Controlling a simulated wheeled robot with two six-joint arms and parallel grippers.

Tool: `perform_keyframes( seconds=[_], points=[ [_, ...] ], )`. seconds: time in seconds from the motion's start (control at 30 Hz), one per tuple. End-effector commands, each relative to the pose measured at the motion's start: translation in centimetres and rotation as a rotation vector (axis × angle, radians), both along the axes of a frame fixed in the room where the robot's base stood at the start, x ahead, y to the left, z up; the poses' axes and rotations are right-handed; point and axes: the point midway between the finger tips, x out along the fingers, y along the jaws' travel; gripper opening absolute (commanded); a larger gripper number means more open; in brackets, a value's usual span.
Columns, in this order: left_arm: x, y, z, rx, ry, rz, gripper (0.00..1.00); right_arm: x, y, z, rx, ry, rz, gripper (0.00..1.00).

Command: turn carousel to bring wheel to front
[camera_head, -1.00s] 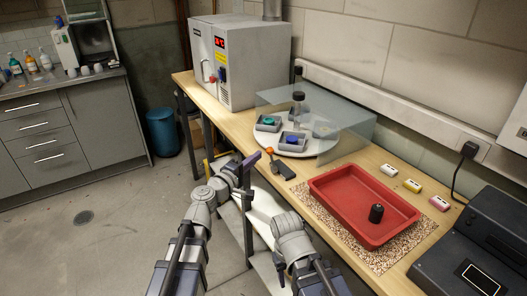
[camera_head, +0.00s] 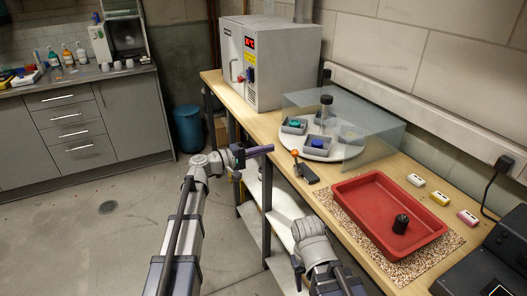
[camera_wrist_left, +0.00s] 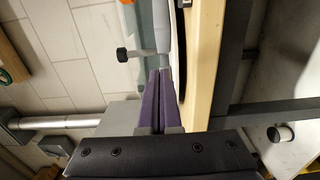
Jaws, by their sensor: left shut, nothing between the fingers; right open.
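The carousel (camera_head: 316,153) is a round white turntable on the bench, with a dark-topped clear post at its middle. Two grey trays show on its front left, one with a teal piece (camera_head: 294,123) and one with a blue piece (camera_head: 318,144). I cannot make out a wheel; the carousel's back right is behind a clear cover. My left gripper (camera_head: 268,149) is shut and empty, its purple fingers at the bench's front edge, short of the carousel. Its fingers also show in the left wrist view (camera_wrist_left: 160,100).
A lever with an orange knob (camera_head: 295,153) stands just in front of the carousel. The clear cover (camera_head: 365,130) encloses the carousel's rear. A grey oven (camera_head: 270,60) stands to the left. A red tray (camera_head: 375,205) with a dark cylinder (camera_head: 401,223) lies to the right.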

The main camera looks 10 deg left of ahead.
Motion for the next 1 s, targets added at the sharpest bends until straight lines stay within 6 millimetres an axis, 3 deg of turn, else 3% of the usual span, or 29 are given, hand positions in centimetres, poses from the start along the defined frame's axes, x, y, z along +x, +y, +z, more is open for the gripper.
perform_keyframes(
  seconds=[0.27,0.5,1.0],
  points=[
    [3.3,-4.9,0.0,0.000,0.000,-0.002,0.00,0.0,0.0,0.0,0.000,0.000,0.000,0.50],
    [2.5,-7.8,0.0,0.000,0.000,0.000,0.00,0.0,0.0,0.0,0.000,0.000,0.000,0.50],
    [2.4,-8.7,0.0,0.000,0.000,0.001,0.00,0.0,0.0,0.0,0.000,0.000,0.000,0.50]
  ],
)
